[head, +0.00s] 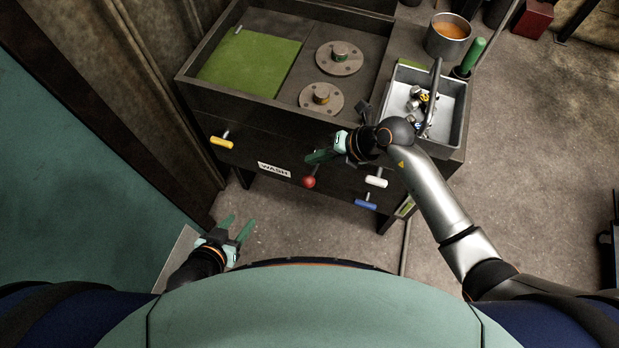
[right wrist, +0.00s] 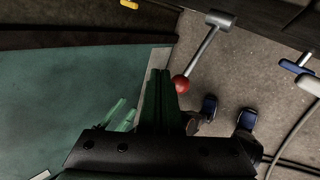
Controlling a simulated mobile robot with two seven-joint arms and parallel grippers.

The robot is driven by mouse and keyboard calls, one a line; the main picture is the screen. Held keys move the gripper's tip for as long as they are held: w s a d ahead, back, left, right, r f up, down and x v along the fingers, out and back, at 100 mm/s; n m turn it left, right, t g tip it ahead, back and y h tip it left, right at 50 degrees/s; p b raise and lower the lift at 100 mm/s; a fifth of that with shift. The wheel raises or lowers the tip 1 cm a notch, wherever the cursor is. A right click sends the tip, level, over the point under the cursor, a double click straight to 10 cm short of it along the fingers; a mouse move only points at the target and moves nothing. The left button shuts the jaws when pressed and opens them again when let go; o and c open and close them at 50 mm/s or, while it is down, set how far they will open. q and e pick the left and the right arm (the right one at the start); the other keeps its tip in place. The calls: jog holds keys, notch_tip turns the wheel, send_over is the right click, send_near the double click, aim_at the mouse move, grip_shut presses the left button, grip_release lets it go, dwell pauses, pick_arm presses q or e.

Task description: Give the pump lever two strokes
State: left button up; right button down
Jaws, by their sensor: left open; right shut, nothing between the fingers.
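The pump lever is a grey metal rod with a red ball knob (head: 309,182), at the front of the dark wash bench in the head view. In the right wrist view the lever (right wrist: 201,52) runs from a grey head at the top down to its red ball. My right gripper (head: 317,157) is shut and empty, close to the red ball. In the right wrist view its green fingers (right wrist: 160,92) lie just left of the ball; whether they touch cannot be told. My left gripper (head: 238,230) is open and empty, low at the left, away from the lever.
The bench top holds a green pad (head: 250,64) and two flanged discs (head: 339,66). A grey tray (head: 446,112) with small parts and a pot of orange liquid (head: 449,35) stand at right. Yellow (head: 221,142), white (head: 376,182) and blue (head: 366,204) handles stick out in front.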

aim_at(314, 169)
jog(key=shift+s+a+f, duration=0.1)
jog(key=shift+s+f, duration=0.15)
jog(key=shift+f, duration=0.25)
jog(key=shift+s+f, duration=0.2)
jog(key=shift+f, duration=0.3)
jog(key=shift+f, duration=0.1)
dwell(1.3)
jog(key=shift+s+a+f, duration=0.1)
jog(key=shift+s+f, duration=0.1)
jog(key=shift+f, duration=0.05)
